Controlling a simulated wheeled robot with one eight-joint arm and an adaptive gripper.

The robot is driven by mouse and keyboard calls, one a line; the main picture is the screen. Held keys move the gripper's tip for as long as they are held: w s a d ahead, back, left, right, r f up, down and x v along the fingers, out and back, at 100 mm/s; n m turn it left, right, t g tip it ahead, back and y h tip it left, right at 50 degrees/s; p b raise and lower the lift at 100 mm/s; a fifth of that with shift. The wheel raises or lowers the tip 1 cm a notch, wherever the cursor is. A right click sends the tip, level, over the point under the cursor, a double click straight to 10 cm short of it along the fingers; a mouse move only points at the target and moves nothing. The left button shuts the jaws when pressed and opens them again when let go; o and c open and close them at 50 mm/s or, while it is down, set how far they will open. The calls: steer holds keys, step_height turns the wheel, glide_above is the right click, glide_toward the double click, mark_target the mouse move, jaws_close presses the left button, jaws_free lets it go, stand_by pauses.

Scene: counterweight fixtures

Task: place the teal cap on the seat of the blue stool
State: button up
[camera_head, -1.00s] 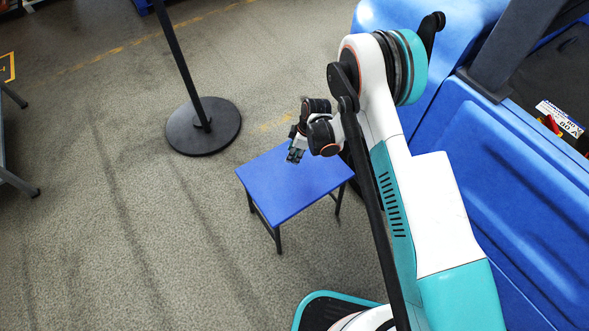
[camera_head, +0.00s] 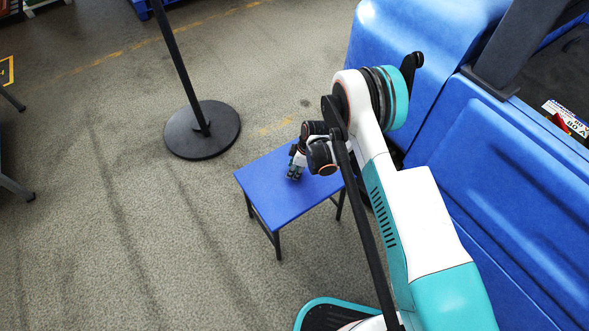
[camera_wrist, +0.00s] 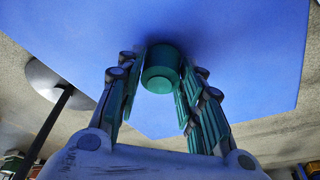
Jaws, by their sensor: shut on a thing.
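The teal cap (camera_wrist: 160,72) is a short dark-teal cylinder between my gripper's two fingers in the wrist view. My gripper (camera_head: 295,174) is shut on it, low over the seat of the blue stool (camera_head: 262,204). The seat also fills much of the wrist view (camera_wrist: 230,35). The cap is at or very close to the seat surface; I cannot tell whether it touches. In the head view the cap is not distinguishable from my fingers. The stool is a flat blue rectangle on dark legs, and its right rear part is hidden by my arm.
A black post with a round base (camera_head: 203,130) stands behind and left of the stool. A large blue container (camera_head: 490,190) is close on the right, with small packages (camera_head: 568,118) in it. The grey floor left of the stool is free.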

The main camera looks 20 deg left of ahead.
steer(key=shift+f, duration=0.1)
steer(key=o, duration=0.7)
steer(key=p+v, duration=0.4)
steer(key=v, duration=0.8)
